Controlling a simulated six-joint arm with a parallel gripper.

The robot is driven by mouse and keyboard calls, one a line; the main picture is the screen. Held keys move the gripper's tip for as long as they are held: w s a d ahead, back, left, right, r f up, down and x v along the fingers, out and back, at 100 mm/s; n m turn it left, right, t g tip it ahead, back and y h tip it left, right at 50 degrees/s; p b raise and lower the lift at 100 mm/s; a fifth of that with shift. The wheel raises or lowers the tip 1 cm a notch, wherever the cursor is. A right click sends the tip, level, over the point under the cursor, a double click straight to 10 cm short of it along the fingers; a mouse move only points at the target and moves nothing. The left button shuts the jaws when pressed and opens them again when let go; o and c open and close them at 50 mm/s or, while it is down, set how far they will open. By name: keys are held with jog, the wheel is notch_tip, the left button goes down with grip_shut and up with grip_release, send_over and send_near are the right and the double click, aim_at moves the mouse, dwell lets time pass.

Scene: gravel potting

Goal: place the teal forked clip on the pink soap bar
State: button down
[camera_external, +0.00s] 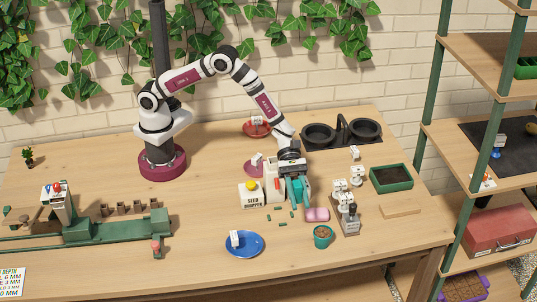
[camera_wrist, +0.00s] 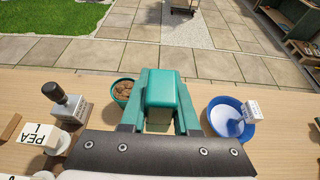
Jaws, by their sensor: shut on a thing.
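My gripper (camera_external: 297,201) points down over the middle of the table, shut on the teal forked clip (camera_external: 296,187). In the wrist view the teal clip (camera_wrist: 166,100) shows as a rounded block between the fingers; its lower end is hidden. The pink soap bar (camera_external: 317,214) lies flat on the table, just right of and nearer the camera than my gripper in the external view. The clip appears apart from the bar, though its exact height is hard to tell. The soap bar does not show in the wrist view.
A white seed hopper (camera_external: 250,195) stands left of my gripper, with several small green pieces (camera_external: 281,224) in front. A green tray (camera_external: 391,179) lies right.

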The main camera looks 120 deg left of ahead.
send_over(319, 216)
jog(key=f, duration=0.5)
jog(key=shift+d, duration=0.3)
jog(key=shift+w+a+f, duration=0.1)
jog(key=shift+f, duration=1.85)
jog(key=c, duration=0.7)
grip_release()
jog(key=shift+f, duration=0.1)
jog(key=shift+o, duration=0.2)
jog(key=shift+a+r, duration=0.2)
jog(key=shift+r, duration=0.05)
jog(key=v, duration=1.1)
jog(key=shift+s+a+r, duration=0.15)
jog(key=shift+s, duration=0.2)
